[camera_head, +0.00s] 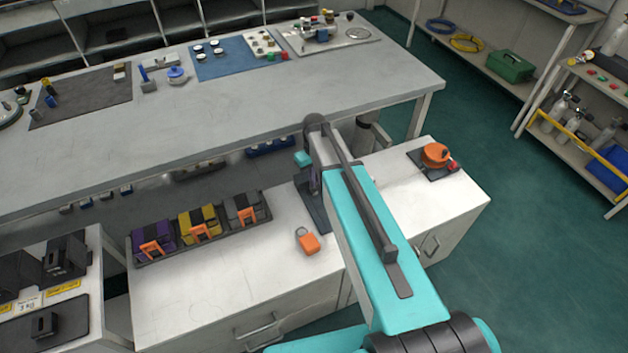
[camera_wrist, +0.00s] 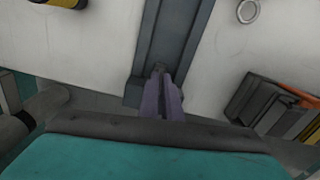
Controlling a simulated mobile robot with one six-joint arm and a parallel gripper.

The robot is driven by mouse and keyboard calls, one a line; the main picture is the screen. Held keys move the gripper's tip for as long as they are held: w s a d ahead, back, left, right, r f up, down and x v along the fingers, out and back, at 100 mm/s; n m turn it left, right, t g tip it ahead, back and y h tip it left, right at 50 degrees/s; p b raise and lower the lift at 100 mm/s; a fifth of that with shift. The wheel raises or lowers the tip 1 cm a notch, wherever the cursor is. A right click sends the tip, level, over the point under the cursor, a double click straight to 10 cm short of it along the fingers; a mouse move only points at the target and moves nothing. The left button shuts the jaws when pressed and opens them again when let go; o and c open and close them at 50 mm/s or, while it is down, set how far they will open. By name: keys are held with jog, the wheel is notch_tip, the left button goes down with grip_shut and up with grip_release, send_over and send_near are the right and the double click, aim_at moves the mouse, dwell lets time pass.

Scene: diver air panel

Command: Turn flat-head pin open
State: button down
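No flat-head pin can be made out in either view; my arm covers much of the spot in the head view. A dark grey fixture plate (camera_head: 313,209) lies on the white cabinet top, partly behind my arm. In the wrist view it is a long blue-grey channel-like strip (camera_wrist: 176,40). My gripper (camera_wrist: 161,74) has its two purple-grey fingers close together, pointing down at the strip. A small dark part shows at the fingertips. Whether they touch or grip it is hidden. In the head view only a bit of my gripper (camera_head: 314,182) shows beside the arm.
An orange tag (camera_head: 309,243) with a ring lies in front of the plate. Purple, yellow and grey pouches (camera_head: 200,225) stand in a tray to the left. An orange reel (camera_head: 435,155) sits on the right. A long grey workbench (camera_head: 250,110) runs behind. The cabinet top's front left is clear.

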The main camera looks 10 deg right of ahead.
jog(key=n, duration=0.3)
jog(key=n+b, duration=0.1)
jog(key=n, duration=0.3)
jog(key=shift+s+f, duration=0.1)
jog(key=shift+f, duration=0.1)
jog(key=n, duration=0.6)
jog(key=shift+a+n, duration=0.1)
jog(key=shift+n, duration=0.2)
jog(key=n, duration=0.6)
jog(key=shift+s+b, duration=0.1)
jog(key=shift+b, duration=0.25)
jog(key=n, duration=0.6)
jog(key=shift+n, duration=0.3)
jog(key=c, duration=2.3)
grip_release()
jog(key=shift+o, duration=0.2)
jog(key=shift+w+f, duration=0.15)
jog(key=shift+w, duration=0.1)
notch_tip(320, 180, up, 14)
jog(key=b, duration=0.1)
jog(key=shift+b, duration=0.3)
